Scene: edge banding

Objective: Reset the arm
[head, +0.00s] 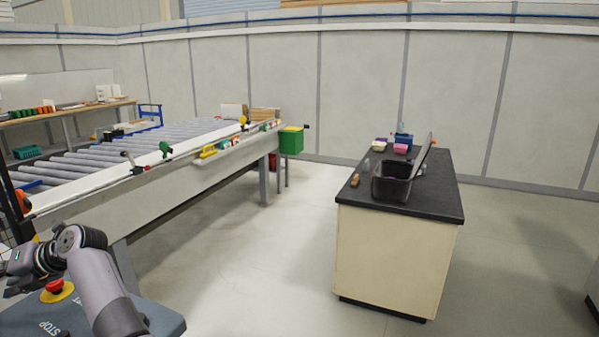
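My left arm (95,275) comes in at the lower left, bent, with its dark wrist joint near the left edge, above a grey panel with a red stop button (55,286). The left gripper's fingers are not visible. My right arm and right gripper are out of view.
A roller conveyor (100,165) runs along the left, with tools on its side ledge and a green bin (291,140) at its far end. A cabinet with a black top (434,195) stands right of centre, bearing a black bin (391,185) and small items. Clear floor (265,255) lies between.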

